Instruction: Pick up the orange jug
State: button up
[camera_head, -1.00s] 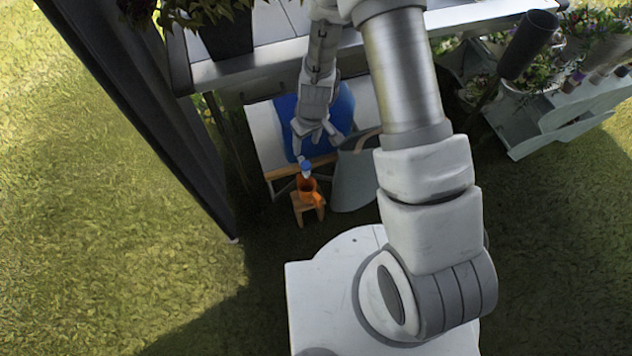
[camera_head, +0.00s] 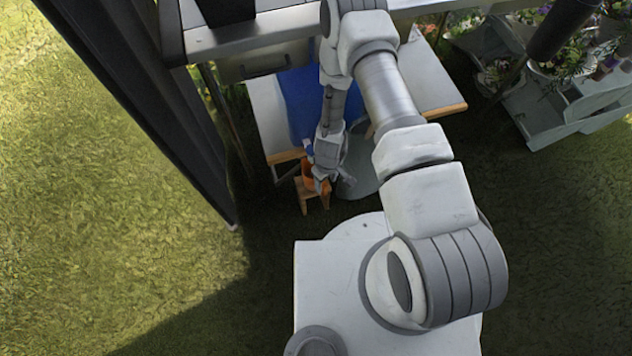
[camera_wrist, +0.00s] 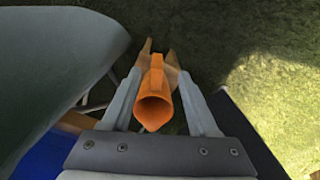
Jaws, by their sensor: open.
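The orange jug (camera_head: 308,172) stands on a small wooden stool (camera_head: 303,197) low above the grass, partly hidden by my gripper (camera_head: 332,183) in the head view. In the wrist view the jug (camera_wrist: 154,106) lies between the two fingers of my gripper (camera_wrist: 158,100), its open mouth facing the camera. The fingers are apart on either side of it, and I cannot tell whether either touches it. The stool shows faintly beyond the jug in the wrist view.
A table (camera_head: 262,115) with a blue item (camera_head: 298,100) is behind. A dark post (camera_head: 185,110) rises at left. Grass in front is open.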

aim_at(325, 187)
notch_tip(325, 187, down, 4)
jog(key=shift+f+b, duration=0.1)
jog(key=shift+b, duration=0.4)
jog(key=shift+w+a+f+b, duration=0.1)
jog(key=shift+w+f+b, duration=0.15)
jog(key=shift+f+b, duration=0.8)
jog(key=shift+w+f+b, duration=0.2)
jog(key=shift+f+b, duration=0.1)
jog(key=shift+f, duration=1.3)
grip_shut()
